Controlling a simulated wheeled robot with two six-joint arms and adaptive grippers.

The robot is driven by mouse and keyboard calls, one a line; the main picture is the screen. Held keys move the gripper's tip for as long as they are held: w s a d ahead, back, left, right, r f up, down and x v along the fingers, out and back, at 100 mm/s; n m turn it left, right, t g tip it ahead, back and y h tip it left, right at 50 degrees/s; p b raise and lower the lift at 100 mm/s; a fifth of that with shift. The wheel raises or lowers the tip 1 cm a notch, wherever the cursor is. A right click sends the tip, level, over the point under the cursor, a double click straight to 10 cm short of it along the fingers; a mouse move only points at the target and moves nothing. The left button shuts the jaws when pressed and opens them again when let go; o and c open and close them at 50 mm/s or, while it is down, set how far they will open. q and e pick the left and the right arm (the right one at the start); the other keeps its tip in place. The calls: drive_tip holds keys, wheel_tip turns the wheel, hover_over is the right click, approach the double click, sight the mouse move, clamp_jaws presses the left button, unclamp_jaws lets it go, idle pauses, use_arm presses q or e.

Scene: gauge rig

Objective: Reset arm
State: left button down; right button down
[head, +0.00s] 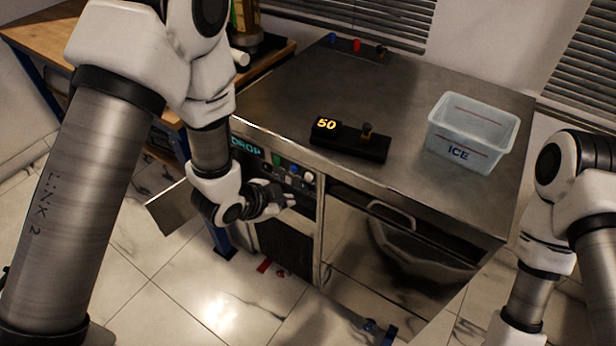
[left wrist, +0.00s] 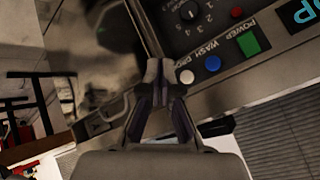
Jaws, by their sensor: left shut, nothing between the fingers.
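My left gripper (head: 288,201) is shut and empty in front of the machine's control panel (head: 296,176), just below its row of buttons. In the left wrist view the closed fingertips (left wrist: 162,68) are beside a white button (left wrist: 187,76). I cannot tell whether they touch the panel. A blue button (left wrist: 212,63) and a green power switch (left wrist: 249,43) are further along the panel. My left arm comes in from the left of the head view. My right arm shows at the right edge, but its gripper is outside the picture.
A black gauge box (head: 350,140) reading 50 stands on the steel top (head: 270,100). A clear ICE bin (head: 472,131) is to its right. A door with a handle (head: 392,214) is right of the panel. A wooden table (head: 45,38) stands at the back left.

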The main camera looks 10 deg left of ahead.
idle(0.5)
use_arm(q)
drive_tip(key=s+a+f+n+g+y+p, duration=0.1)
drive_tip(key=s+a+f+n+g+p, duration=0.1)
drive_tip(key=s, duration=0.6)
drive_tip(key=s+a+f+n+g+y+p, duration=0.1)
drive_tip(key=s+a+f+n+g+p, duration=0.1)
drive_tip(key=s+f+n, duration=0.4)
drive_tip(key=s+a+f+n+g+y+p, duration=0.1)
drive_tip(key=s+a+f+n+g, duration=0.3)
drive_tip(key=s, duration=0.7)
drive_tip(key=shift+a+f+n+y+p, duration=0.15)
drive_tip(key=shift+a+n+y+p, duration=0.25)
drive_tip(key=shift+n+p, duration=0.2)
